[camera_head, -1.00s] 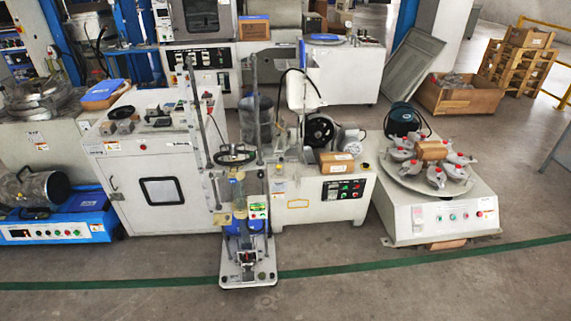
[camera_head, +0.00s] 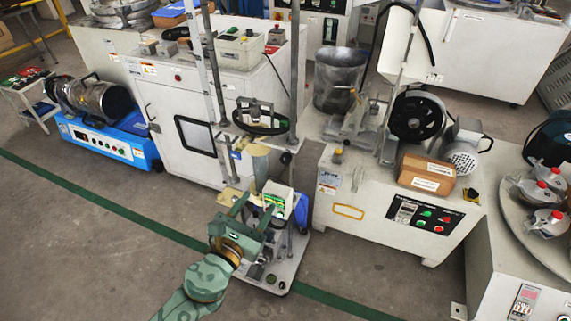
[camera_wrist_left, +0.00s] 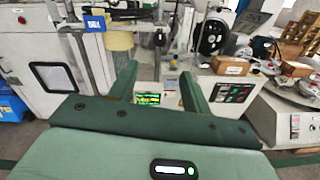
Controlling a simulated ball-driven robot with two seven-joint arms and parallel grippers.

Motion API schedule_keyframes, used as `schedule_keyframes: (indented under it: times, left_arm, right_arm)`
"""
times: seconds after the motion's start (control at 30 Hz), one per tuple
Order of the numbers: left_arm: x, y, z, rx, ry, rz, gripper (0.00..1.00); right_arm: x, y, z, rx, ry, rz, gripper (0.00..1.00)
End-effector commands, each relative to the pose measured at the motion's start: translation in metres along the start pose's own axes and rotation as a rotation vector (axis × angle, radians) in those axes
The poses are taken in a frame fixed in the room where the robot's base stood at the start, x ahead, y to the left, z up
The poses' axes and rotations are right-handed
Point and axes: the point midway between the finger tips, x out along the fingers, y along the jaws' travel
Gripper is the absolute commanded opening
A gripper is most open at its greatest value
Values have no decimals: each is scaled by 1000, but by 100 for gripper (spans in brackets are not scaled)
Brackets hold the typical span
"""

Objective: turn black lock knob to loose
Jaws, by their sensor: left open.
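A tall test stand carries a black handwheel (camera_head: 260,131) between its upright posts. I cannot tell for certain which part is the black lock knob; small dark round parts (camera_head: 270,279) sit on the stand's base plate, partly beside my arm. My left gripper (camera_head: 253,208) is in front of the stand's lower middle, near a small white display box (camera_head: 278,203) with a green label. Its fingers are apart and empty. In the left wrist view the open fingers (camera_wrist_left: 159,72) point towards the stand, with a lit green display (camera_wrist_left: 147,98) between them. My right gripper is out of view.
A white cabinet (camera_head: 180,100) stands behind left, with a blue machine (camera_head: 100,140) beside it. A white bench machine with a brown box (camera_head: 426,175) stands right of the stand. A round turntable (camera_head: 520,225) is at far right. The front floor is clear.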

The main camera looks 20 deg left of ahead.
Motion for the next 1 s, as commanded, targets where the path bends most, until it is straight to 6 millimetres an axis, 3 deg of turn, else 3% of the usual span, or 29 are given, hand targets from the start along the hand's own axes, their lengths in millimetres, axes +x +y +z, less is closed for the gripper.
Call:
schedule_keyframes:
  times: [0.3, 0.5, 0.7, 1.0]
  left_arm:
    - [79, 0, 1, -6, 0, 0, 48]
    - [121, 0, -1, -8, 3, 0, 48]
    - [143, 0, -1, -7, 3, -1, 48]
    - [146, 0, 0, -8, 3, -1, 48]
  right_arm:
    - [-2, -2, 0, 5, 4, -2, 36]
    - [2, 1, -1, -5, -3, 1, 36]
    - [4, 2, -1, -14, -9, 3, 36]
    - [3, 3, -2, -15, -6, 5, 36]
